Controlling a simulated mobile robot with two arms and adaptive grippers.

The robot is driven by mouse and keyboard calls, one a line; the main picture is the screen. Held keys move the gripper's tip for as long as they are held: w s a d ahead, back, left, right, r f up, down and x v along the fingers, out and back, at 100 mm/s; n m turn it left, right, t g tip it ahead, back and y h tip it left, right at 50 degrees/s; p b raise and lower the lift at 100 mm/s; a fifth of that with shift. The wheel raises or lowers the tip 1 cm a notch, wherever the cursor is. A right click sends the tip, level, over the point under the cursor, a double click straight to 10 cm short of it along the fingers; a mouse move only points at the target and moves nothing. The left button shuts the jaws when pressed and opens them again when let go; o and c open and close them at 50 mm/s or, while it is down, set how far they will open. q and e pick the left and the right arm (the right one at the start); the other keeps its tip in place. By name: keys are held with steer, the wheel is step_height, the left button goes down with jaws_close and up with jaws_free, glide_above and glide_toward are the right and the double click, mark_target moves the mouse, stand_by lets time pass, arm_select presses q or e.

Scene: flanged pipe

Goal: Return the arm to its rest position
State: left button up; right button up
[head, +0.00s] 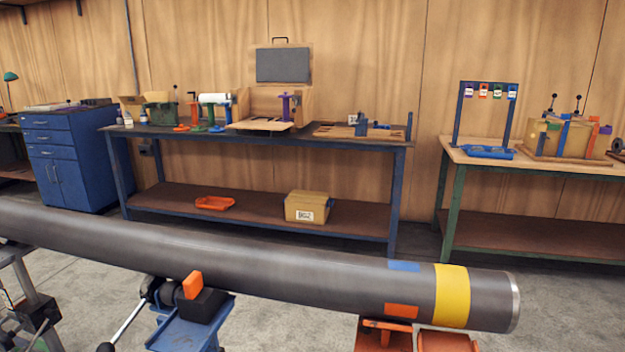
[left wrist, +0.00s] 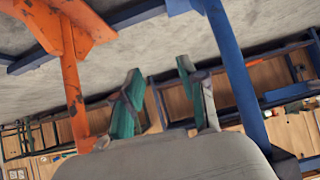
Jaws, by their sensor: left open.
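My left gripper (left wrist: 157,88) shows only in the left wrist view. Its two green-padded fingers are apart, with nothing between them. Orange (left wrist: 74,85) and blue (left wrist: 235,80) metal supports stand on either side of the fingers in that view, which looks turned upside down. Neither gripper shows in the head view. A long grey pipe (head: 270,272) with a yellow band (head: 452,296) lies across the front of the head view.
The pipe rests over a blue support (head: 185,330) and an orange one (head: 383,337). Behind it stand a long blue-legged bench (head: 250,135), a green-legged bench (head: 530,166) and a blue drawer cabinet (head: 75,160). Bare concrete floor lies between pipe and benches.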

arm_select(q)
steer(key=s+a+f+g+p, duration=0.1)
steer(key=s+a+g+p, duration=0.1)
steer(key=s, duration=1)
steer(key=s+a+f+g+y+p, duration=0.1)
steer(key=s+g+p, duration=0.3)
steer(key=s, duration=0.8)
steer(key=s+a+f+g+y+p, duration=0.1)
steer(key=s+a+f+g+p, duration=0.1)
steer(key=s, duration=1.1)
steer(key=shift+a+f+g+p, duration=0.25)
steer(key=shift+a+g+p, duration=0.25)
steer(key=shift+a+p, duration=0.7)
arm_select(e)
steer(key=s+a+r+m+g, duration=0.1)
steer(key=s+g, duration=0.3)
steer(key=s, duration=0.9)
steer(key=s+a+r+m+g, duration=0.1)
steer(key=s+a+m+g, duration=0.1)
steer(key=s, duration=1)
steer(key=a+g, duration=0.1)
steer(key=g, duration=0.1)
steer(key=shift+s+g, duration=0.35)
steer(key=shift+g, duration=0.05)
arm_select(q)
steer(key=shift+d, duration=0.15)
